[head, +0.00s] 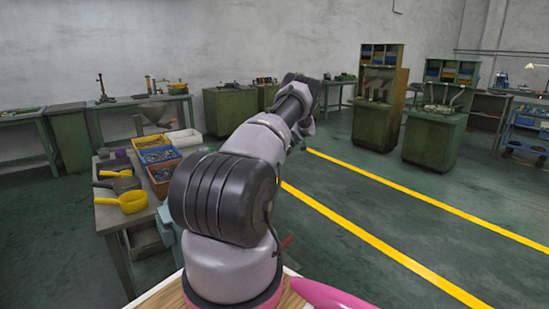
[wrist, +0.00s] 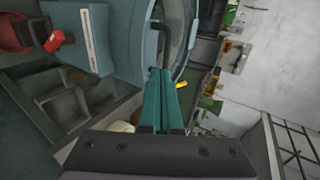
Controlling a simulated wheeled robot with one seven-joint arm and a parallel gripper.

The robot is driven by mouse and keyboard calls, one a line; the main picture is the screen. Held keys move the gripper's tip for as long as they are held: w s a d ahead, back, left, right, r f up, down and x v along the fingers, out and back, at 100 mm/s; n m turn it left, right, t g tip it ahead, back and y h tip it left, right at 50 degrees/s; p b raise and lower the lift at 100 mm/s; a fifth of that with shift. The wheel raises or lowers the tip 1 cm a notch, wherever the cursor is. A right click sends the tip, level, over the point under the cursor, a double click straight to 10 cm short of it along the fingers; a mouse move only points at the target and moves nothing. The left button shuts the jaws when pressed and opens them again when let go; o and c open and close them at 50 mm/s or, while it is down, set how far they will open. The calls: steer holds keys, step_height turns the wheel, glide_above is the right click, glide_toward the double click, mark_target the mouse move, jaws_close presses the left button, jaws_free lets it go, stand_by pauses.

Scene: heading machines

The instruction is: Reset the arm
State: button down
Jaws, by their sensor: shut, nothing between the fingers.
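My arm stretches forward and slightly right across the middle of the head view, from its base at the bottom to a far end near the cabinets' line of sight. My gripper (wrist: 161,85) shows in the wrist view as two teal fingers side by side, shut with nothing between them. Its fingers point at a large grey-blue rounded machine part (wrist: 118,35); I cannot tell whether they touch it. In the head view the fingers cannot be made out behind the arm.
Green cabinets (head: 430,141) stand at back right. Open floor with yellow lines (head: 400,258) lies right. The wrist view shows a red part (wrist: 14,34) at left.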

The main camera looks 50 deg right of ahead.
steer(key=v, duration=0.3)
steer(key=shift+d, duration=0.15)
